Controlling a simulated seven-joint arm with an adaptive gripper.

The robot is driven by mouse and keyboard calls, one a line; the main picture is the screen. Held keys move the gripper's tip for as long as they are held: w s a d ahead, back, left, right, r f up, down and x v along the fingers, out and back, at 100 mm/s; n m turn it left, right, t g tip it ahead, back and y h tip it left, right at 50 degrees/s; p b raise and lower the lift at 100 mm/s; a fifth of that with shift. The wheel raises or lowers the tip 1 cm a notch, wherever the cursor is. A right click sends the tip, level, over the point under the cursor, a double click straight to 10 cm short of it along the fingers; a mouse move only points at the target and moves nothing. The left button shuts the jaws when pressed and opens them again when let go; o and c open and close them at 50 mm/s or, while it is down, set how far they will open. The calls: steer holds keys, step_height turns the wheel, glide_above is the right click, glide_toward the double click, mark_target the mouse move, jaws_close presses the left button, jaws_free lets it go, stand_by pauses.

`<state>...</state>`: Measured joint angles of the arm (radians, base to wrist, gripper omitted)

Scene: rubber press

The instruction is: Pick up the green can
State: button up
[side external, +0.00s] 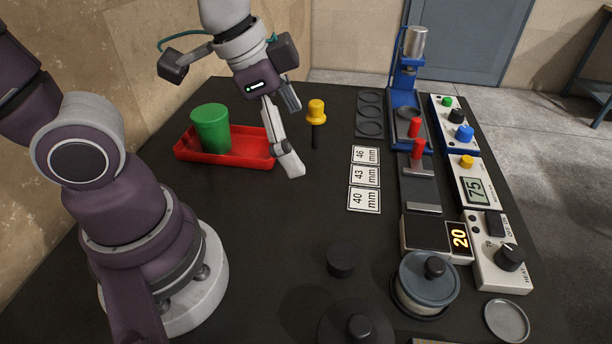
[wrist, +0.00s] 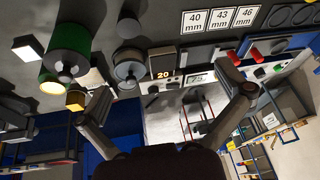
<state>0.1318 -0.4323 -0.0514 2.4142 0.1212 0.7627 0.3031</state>
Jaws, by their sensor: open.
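The green can (side external: 211,128) stands upright in a shallow red tray (side external: 258,151) at the back left of the table in the side view. My gripper (side external: 293,138) is open and empty, above the table to the right of the can and apart from it. In the wrist view my gripper (wrist: 162,79) shows two spread fingers with nothing between them. A green cylinder (wrist: 69,46) shows at the upper left there; no red tray shows around it, and I cannot tell if it is the can.
A yellow-topped tool (side external: 316,111) stands right of my gripper. Number cards (side external: 364,175), a blue press (side external: 404,95), a control panel (side external: 477,190) and a round grey pot (side external: 425,285) fill the right side. The table's middle front is mostly clear, with a black knob (side external: 341,260).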

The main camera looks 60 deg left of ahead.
steer(key=d+f+m+g+h, duration=0.25)
steer(key=d+f+m, duration=0.25)
steer(key=d+m, duration=0.3)
steer(key=m+g, duration=0.2)
steer(key=m, duration=0.2)
glide_above(341, 305)
step_height(341, 305, down, 3)
steer(key=shift+r+h, duration=0.1)
steer(key=shift+h, duration=0.15)
steer(key=x, duration=1)
steer(key=shift+s+a, duration=0.35)
steer(key=shift+c, duration=0.3)
